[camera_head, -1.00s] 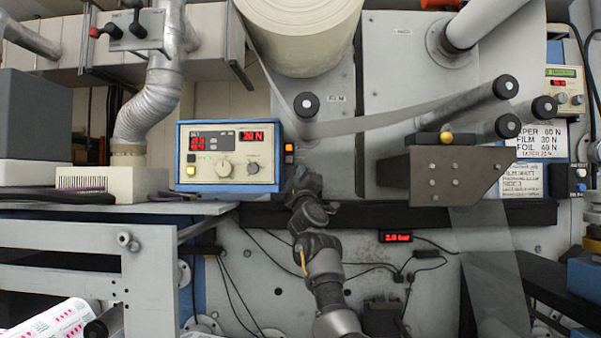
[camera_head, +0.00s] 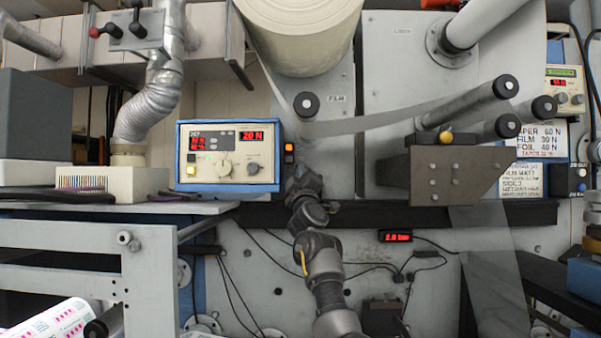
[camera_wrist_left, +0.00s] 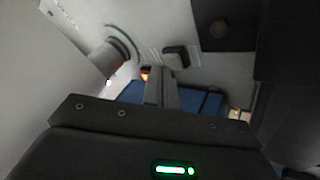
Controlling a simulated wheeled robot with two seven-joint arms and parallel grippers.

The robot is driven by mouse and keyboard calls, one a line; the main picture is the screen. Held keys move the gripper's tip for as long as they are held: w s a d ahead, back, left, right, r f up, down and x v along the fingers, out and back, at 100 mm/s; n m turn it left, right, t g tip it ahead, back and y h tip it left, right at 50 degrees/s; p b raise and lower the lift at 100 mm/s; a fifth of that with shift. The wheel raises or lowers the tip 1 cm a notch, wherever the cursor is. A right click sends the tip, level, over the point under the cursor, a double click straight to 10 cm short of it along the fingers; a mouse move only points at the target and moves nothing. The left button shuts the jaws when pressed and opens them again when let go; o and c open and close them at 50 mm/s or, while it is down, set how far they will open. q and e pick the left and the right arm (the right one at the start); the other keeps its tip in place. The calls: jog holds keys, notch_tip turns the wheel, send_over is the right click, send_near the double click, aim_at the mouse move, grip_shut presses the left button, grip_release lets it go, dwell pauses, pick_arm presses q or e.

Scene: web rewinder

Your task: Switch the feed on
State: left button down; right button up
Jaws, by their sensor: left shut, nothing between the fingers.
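The control box (camera_head: 230,157) has a blue frame and a cream front with red number displays, knobs and small lit buttons. On the panel just right of it is a small orange-lit switch (camera_head: 289,148), with a dark part below. My left gripper (camera_head: 299,172) is shut and empty, just below and right of this switch. In the left wrist view, the shut fingers (camera_wrist_left: 160,88) point toward the panel, close to an orange light (camera_wrist_left: 145,75). I cannot tell whether they touch anything. The blue side of a box (camera_wrist_left: 200,101) lies behind them. My right gripper is out of view.
A large pale roll (camera_head: 298,30) hangs above, with a web running past a roller (camera_head: 306,104) to rollers on the right. A dark bracket (camera_head: 458,176) juts out right of my gripper. A black rail (camera_head: 400,214) and loose cables are below.

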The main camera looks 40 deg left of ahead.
pick_arm(q)
jog(key=shift+w+a, duration=0.1)
jog(key=shift+w, duration=0.05)
dwell(0.4)
jog(key=shift+w+a+p, duration=0.2)
jog(key=shift+w+p, duration=0.05)
jog(key=shift+p, duration=0.1)
jog(key=shift+s, duration=0.1)
jog(key=shift+s+d+b, duration=0.2)
jog(key=shift+s+b, duration=0.1)
jog(key=shift+b, duration=0.05)
dwell(0.3)
jog(key=s+d+b, duration=0.3)
jog(key=s, duration=0.1)
jog(key=shift+s+d, duration=0.35)
jog(key=shift+s, duration=0.05)
